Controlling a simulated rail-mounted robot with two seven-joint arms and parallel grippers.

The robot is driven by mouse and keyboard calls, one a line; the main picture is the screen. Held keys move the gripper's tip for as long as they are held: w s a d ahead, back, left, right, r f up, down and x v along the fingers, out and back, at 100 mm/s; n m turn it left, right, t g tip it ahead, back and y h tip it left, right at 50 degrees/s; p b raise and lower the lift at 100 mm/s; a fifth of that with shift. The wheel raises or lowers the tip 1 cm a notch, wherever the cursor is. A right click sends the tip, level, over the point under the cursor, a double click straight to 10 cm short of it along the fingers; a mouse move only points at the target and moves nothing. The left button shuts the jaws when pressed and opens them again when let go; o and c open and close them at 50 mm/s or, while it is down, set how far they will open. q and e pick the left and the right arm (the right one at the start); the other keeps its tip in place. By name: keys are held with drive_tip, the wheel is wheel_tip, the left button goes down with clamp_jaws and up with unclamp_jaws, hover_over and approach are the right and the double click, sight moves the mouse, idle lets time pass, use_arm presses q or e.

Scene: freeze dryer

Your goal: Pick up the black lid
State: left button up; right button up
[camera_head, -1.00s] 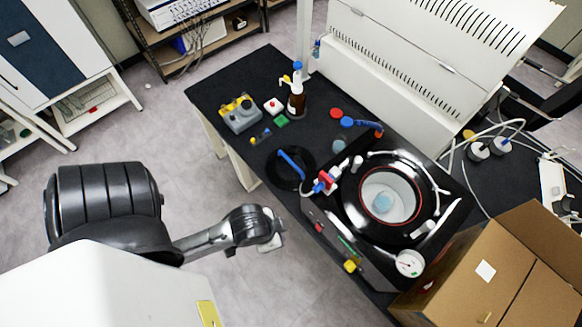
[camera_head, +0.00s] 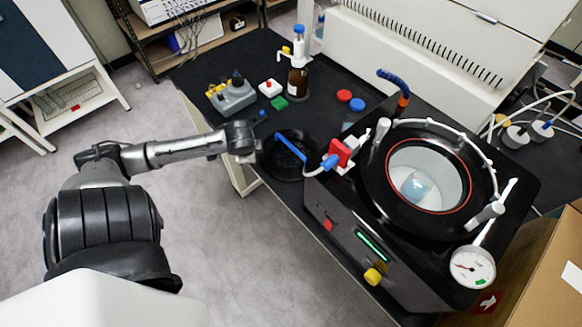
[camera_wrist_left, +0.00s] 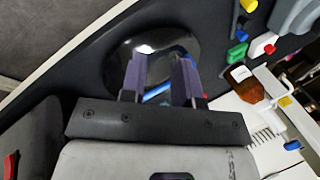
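The black lid (camera_head: 275,168) is a round, glossy black disc with a blue handle (camera_head: 288,146) across its top. It lies on the black bench top, left of the freeze dryer, near the bench's front edge. In the left wrist view the lid (camera_wrist_left: 195,48) is beyond the fingertips, and part of its blue handle (camera_wrist_left: 158,91) shows between the fingers. My left gripper (camera_head: 252,157) is at the left side of the lid, near its edge. In the left wrist view my left gripper (camera_wrist_left: 160,58) has its two fingers apart with nothing held. My right gripper is not in view.
The freeze dryer (camera_head: 350,235) with its open round chamber stands right of the lid. A red valve (camera_head: 341,152) is close to the lid's right side. A brown bottle (camera_head: 297,82), a grey device (camera_head: 233,97) and coloured caps are farther back. A cardboard box (camera_head: 540,265) is at right.

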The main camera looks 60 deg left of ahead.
use_arm(q)
drive_tip(key=w+a+r+m+h, duration=0.2)
drive_tip(key=w+a+h, duration=0.15)
drive_tip(key=a, duration=0.25)
drive_tip(key=m+t+h, duration=0.3)
drive_tip(key=m+t, duration=0.2)
drive_tip(key=m, duration=0.5)
approach(290, 146)
drive_tip(key=x, duration=0.2)
drive_tip(key=b+x, duration=0.1)
drive_tip(key=x, duration=0.1)
drive_tip(key=shift+w+a, duration=0.2)
drive_tip(key=shift+a, duration=0.15)
drive_tip(key=shift+w+d+f, duration=0.2)
drive_tip(key=shift+w+f, duration=0.2)
drive_tip(key=shift+f, duration=0.2)
drive_tip(key=x, duration=0.3)
drive_tip(key=b+x, duration=0.1)
drive_tip(key=x, duration=0.1)
drive_tip(key=shift+s+d, duration=0.15)
drive_tip(key=shift+d, duration=0.1)
drive_tip(key=shift+f, duration=0.15)
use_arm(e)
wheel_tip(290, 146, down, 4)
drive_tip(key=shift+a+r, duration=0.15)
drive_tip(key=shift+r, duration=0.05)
